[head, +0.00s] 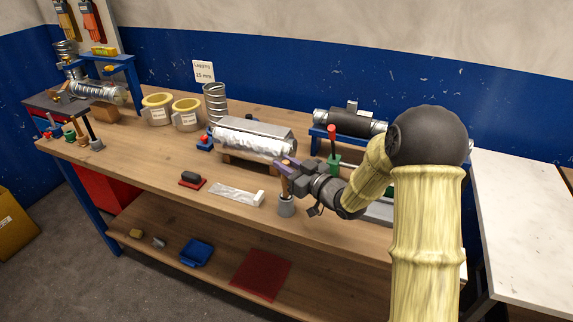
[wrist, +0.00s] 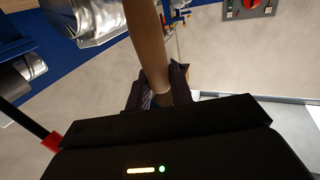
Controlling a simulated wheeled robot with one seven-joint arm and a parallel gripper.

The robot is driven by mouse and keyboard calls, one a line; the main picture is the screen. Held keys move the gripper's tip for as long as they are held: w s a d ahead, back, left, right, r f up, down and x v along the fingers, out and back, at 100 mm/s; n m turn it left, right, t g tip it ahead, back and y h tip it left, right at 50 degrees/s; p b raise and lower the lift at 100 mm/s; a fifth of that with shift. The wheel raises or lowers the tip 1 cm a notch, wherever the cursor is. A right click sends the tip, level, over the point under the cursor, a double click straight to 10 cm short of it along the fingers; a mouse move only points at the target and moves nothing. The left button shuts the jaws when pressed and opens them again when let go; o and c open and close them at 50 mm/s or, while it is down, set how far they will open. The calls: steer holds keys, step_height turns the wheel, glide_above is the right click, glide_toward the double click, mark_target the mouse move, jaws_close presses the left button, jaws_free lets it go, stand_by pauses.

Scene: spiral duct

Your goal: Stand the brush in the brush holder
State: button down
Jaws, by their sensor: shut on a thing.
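My gripper (head: 287,166) is over the front part of the workbench, shut on the brush. The brush's brown wooden handle (head: 284,186) shows below the jaws in the head view. In the wrist view the brown handle (wrist: 147,45) runs from between the jaws (wrist: 158,98) to the top edge of the picture. A grey cup-shaped holder (head: 286,208) stands on the bench right under the brush. The brush's lower end meets the holder's top in the head view. I cannot tell whether it is inside or just above the rim.
A foil-wrapped duct (head: 252,140) lies behind my gripper. A foil strip (head: 236,195) and a black-and-red block (head: 191,179) lie to the left. A green-based tool with a red top (head: 332,145) stands close at the right. Several upright handled tools (head: 95,138) stand at far left.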

steer(key=shift+f, duration=0.15)
steer(key=c, duration=1.2)
jaws_free()
steer(key=shift+o, duration=0.2)
steer(key=b+v, duration=0.3)
steer(key=v, duration=1.4)
steer(key=shift+d, duration=0.15)
steer(key=shift+s, duration=0.15)
